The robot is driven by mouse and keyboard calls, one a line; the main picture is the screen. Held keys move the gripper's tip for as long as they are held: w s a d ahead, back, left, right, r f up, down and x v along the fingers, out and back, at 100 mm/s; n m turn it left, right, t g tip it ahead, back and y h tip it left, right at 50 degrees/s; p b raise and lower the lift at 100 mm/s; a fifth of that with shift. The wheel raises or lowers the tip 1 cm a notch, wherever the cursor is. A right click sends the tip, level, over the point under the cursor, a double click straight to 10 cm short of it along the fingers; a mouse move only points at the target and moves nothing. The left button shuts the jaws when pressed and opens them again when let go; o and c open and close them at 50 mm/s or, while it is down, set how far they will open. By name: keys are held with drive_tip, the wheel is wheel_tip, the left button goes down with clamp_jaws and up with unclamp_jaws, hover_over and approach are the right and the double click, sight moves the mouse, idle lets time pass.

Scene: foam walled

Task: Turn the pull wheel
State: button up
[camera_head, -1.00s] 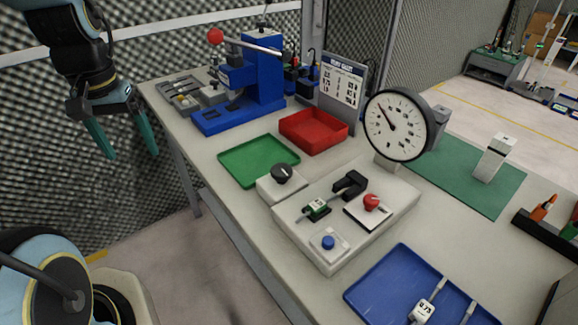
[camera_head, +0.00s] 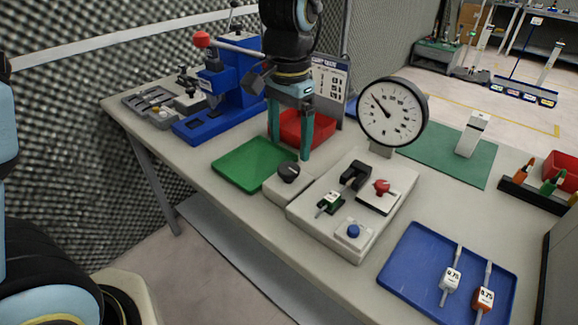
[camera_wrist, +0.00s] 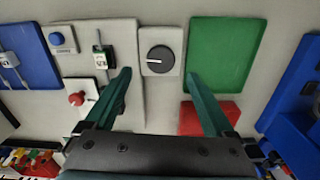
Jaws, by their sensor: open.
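The pull wheel looks to be the round black knob (camera_head: 289,172) with a pale pointer mark, on a small white block (camera_head: 284,191) at the left end of the tester. It also shows in the wrist view (camera_wrist: 160,60), ahead of and between my fingertips. My gripper (camera_head: 291,156) points down with its two green fingers spread and nothing between them. It hangs above and slightly behind the knob, apart from it. The white tester (camera_head: 330,228) carries a small green-and-white holder, a black clamp, a red knob (camera_head: 381,187) and a blue button (camera_head: 353,231).
A round dial gauge (camera_head: 392,112) stands behind the tester. A green tray (camera_head: 243,168) and red tray (camera_head: 318,130) lie left and behind, with a blue lever press (camera_head: 220,100) farther left. A blue tray (camera_head: 420,255) with two tagged pieces lies at front right.

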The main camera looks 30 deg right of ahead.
sight(289, 168)
wheel_tip(289, 168, down, 8)
drive_tip(key=shift+r+p, duration=0.2)
drive_tip(key=shift+p, duration=0.35)
drive_tip(key=c, duration=1.4)
